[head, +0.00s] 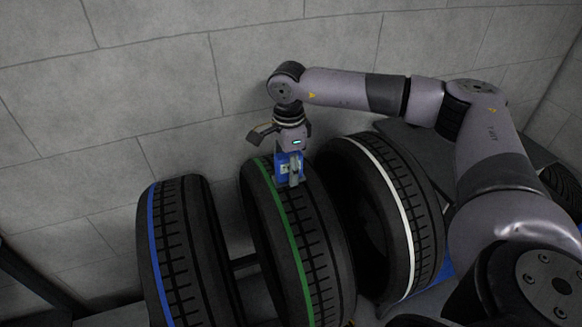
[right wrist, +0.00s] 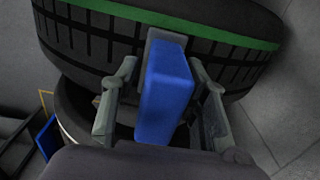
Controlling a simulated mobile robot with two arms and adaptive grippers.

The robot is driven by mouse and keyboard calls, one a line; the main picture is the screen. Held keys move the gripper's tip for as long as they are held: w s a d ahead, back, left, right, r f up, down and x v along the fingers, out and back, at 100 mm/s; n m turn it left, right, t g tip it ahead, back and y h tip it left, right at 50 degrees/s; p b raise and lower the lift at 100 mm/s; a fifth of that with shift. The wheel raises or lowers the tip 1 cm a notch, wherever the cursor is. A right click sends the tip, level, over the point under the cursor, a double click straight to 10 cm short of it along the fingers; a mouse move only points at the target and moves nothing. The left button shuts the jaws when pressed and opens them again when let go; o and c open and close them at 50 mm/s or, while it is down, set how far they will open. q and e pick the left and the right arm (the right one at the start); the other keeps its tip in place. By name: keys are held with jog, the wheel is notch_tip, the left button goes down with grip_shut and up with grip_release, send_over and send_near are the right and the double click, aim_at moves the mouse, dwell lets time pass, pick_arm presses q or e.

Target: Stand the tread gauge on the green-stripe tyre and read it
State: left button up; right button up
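The tread gauge (head: 283,165) is a small blue block with a grey end. My right gripper (head: 290,172) points down over the green-stripe tyre (head: 317,240) and is shut on the gauge. In the right wrist view, the gauge (right wrist: 166,85) lies between the two fingers of the right gripper (right wrist: 163,75), and its grey end is at the tread beside the green stripe (right wrist: 200,30). Whether that end presses on the tread or sits just above it is hard to tell. No reading face is visible. My left gripper is not in view.
A blue-stripe tyre (head: 190,250) stands at the left and a white-stripe tyre (head: 420,215) at the right, close to the green-stripe one. A grey block wall (head: 150,90) rises behind. My right arm reaches over the white-stripe tyre.

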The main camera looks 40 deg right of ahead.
jog(key=shift+o, duration=0.5)
jog(key=shift+r, duration=0.2)
notch_tip(320, 180, up, 12)
jog(key=shift+f, duration=0.2)
dwell(0.6)
